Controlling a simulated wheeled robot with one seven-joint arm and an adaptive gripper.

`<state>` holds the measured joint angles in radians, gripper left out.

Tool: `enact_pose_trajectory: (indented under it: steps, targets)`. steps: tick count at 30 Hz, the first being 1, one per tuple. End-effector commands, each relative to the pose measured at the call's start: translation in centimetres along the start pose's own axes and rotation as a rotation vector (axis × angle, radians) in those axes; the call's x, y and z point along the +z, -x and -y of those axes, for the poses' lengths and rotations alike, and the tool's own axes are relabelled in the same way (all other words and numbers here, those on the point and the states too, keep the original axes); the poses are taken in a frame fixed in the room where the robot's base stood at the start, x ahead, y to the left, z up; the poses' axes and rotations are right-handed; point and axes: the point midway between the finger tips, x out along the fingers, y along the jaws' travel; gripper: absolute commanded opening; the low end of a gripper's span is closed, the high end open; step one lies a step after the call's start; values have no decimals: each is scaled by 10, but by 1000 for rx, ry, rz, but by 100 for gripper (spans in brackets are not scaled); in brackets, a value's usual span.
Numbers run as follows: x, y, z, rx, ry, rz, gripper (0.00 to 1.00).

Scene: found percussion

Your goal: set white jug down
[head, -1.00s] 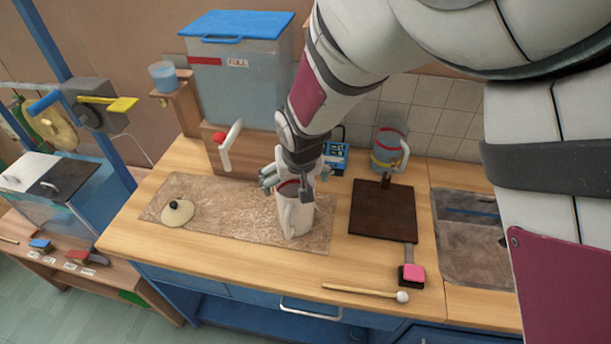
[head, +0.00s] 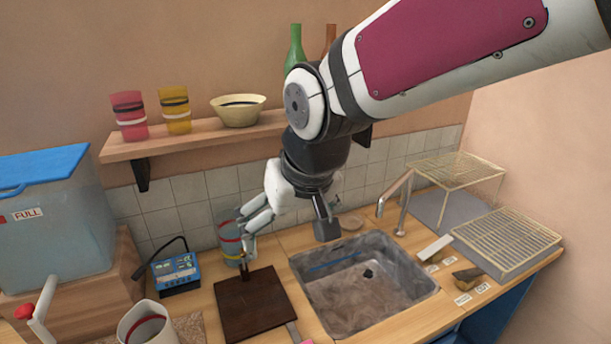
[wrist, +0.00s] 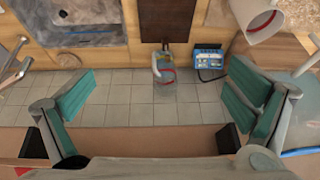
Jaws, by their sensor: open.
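The white jug (head: 148,327) stands upright at the bottom left of the head view, cut off by the frame edge. It shows a red band. In the wrist view the white jug (wrist: 255,22) is at the top right, with its open mouth in view. It appears to stand on the brown speckled mat (head: 188,328). My gripper (head: 248,226) is open and empty, up and to the right of the white jug and apart from it.
A clear grey jug (head: 228,240) stands by the tiled wall behind a dark board (head: 250,305). A blue meter box (head: 176,273) is beside it. The sink (head: 362,300) and wire racks (head: 505,240) lie to the right. A shelf (head: 190,137) holds cups and a bowl.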

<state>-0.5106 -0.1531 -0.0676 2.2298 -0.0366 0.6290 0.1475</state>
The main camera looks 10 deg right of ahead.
Motion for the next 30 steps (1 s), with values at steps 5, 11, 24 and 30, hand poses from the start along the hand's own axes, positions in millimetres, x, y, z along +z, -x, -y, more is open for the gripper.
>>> enact_pose_trajectory:
  steps: [5, 11, 24, 30]
  targets:
    - [49, 58, -63, 61, -117, -34, 98]
    - [112, 100, -99, 132, -217, -57, 98]
    - [155, 117, -111, 183, -276, -62, 98]
    - [153, 112, -112, 183, -276, -63, 98]
